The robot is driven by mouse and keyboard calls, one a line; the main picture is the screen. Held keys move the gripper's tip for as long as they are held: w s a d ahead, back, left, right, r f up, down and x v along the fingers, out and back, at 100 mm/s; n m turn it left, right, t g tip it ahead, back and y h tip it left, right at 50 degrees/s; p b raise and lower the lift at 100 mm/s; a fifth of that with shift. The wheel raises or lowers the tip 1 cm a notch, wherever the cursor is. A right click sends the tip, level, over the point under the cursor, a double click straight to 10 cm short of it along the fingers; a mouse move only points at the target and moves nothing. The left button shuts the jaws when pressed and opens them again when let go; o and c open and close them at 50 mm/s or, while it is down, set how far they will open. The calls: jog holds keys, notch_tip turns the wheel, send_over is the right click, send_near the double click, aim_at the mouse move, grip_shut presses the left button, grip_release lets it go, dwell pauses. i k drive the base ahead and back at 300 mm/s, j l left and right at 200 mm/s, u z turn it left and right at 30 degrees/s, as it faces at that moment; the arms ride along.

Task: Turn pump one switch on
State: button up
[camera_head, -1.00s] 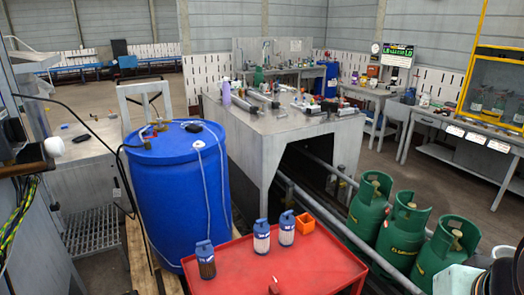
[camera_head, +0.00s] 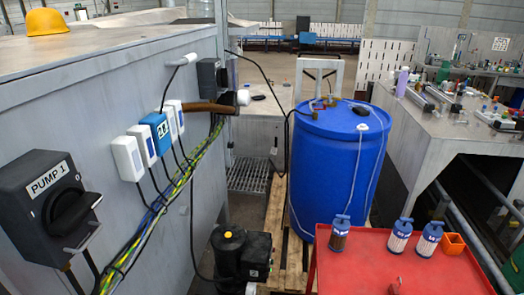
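The pump one switch is a dark grey box (camera_head: 28,195) on the side wall of a grey cabinet at the left, with a white "PUMP 1" label. Its black rotary knob (camera_head: 70,212) sits at the lower right of the box and faces right. I cannot tell from the knob's angle whether it is on or off. Cables run down from the box. My gripper is not in view, and nothing is seen touching the knob.
White and blue boxes (camera_head: 158,133) with cables are on the same grey wall (camera_head: 120,95). A black pump (camera_head: 242,255) stands low beside it. A blue drum (camera_head: 340,165) on a pallet and a red table (camera_head: 345,275) with bottles stand to the right.

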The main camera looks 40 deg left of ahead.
aim_at(68, 210)
jog(key=u, duration=2.6)
